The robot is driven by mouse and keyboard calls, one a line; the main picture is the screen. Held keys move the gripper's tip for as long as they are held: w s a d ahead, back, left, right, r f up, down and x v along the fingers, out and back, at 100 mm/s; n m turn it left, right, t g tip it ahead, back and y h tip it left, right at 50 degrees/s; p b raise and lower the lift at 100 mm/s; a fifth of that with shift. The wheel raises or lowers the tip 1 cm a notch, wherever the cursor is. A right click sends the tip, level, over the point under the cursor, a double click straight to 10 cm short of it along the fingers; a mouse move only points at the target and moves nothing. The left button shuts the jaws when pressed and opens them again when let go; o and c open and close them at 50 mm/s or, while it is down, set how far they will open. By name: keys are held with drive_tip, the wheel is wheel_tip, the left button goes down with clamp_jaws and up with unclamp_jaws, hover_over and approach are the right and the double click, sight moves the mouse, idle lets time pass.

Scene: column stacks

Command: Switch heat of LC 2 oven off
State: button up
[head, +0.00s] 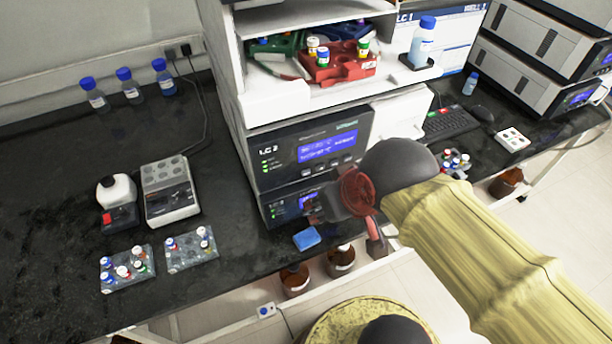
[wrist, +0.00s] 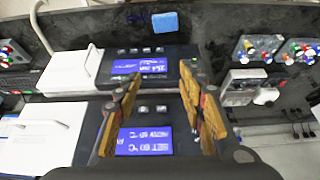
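The LC 2 stack (head: 257,165) stands at the bench's front edge. Its upper module has a large lit blue display (head: 329,146) and a row of buttons (head: 330,166) below it. In the wrist view, which looks upside down, that display (wrist: 145,141) shows two lines with °C values. The lower module has a smaller lit display, also seen in the wrist view (wrist: 139,66). My gripper (head: 318,207) is in front of the lower module and partly hides it. In the wrist view my gripper (wrist: 162,80) has its fingers apart, with nothing between them. I cannot tell whether it touches the panel.
A blue sponge (head: 307,238) lies at the bench edge below the stack. Brown bottles (head: 295,281) stand lower down. Vial trays (head: 127,268) and a small instrument (head: 170,190) are to the left. A red vial rack (head: 338,66) is on the shelf above.

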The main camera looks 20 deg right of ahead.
drive_tip(key=shift+s, duration=0.1)
drive_tip(key=shift+c, duration=0.2)
clamp_jaws()
idle(0.5)
idle(1.2)
